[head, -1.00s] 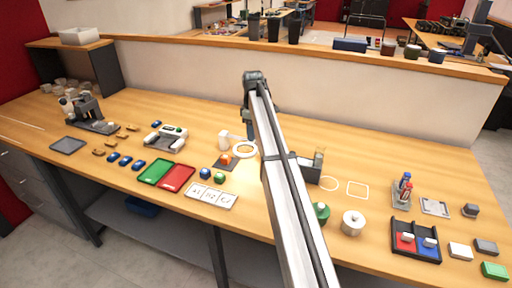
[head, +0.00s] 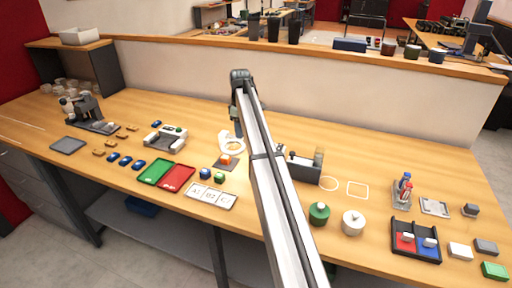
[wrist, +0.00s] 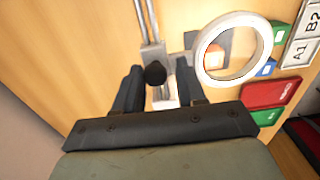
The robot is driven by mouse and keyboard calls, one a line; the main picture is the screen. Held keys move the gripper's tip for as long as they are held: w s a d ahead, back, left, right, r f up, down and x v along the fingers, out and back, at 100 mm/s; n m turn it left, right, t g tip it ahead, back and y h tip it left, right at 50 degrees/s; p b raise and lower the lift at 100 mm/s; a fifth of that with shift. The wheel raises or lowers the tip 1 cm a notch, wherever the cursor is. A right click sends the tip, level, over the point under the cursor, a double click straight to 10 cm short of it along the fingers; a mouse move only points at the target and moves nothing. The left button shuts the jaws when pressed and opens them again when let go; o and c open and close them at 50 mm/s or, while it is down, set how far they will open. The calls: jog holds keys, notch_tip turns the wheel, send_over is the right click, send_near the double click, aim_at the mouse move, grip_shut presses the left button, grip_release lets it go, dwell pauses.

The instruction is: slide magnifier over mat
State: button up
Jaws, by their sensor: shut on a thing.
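The magnifier has a white ring (head: 241,150) at the back of the small dark mat (head: 218,164), overlapping its far part in the head view. An orange block (head: 226,160) sits on the mat. In the wrist view the white ring (wrist: 265,48) lies right of my gripper (wrist: 157,72), and part of the orange block and dark mat shows through it. My gripper's two fingers are closed around a black knob (wrist: 155,73) of the magnifier. In the head view my gripper is mostly hidden behind my arm.
Green and red trays (head: 178,178) and a white labelled panel (head: 211,195) lie nearer the front edge. A grey device (head: 304,167) stands to the right. A low wall runs behind.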

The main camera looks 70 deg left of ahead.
jog(key=shift+s+a+f, duration=0.35)
jog(key=shift+s+a, duration=0.1)
jog(key=shift+a, duration=0.25)
jog(key=shift+s+a+f, duration=0.35)
jog(key=shift+s+a, duration=0.1)
jog(key=shift+a, duration=0.2)
jog(key=o, duration=0.6)
jog(key=shift+c, duration=0.2)
jog(key=shift+o, duration=0.2)
jog(key=shift+d, duration=0.1)
jog(key=shift+s+d+f, duration=0.1)
jog(key=shift+s, duration=0.05)
notch_tip(320, 180, up, 7)
jog(key=shift+a, duration=0.25)
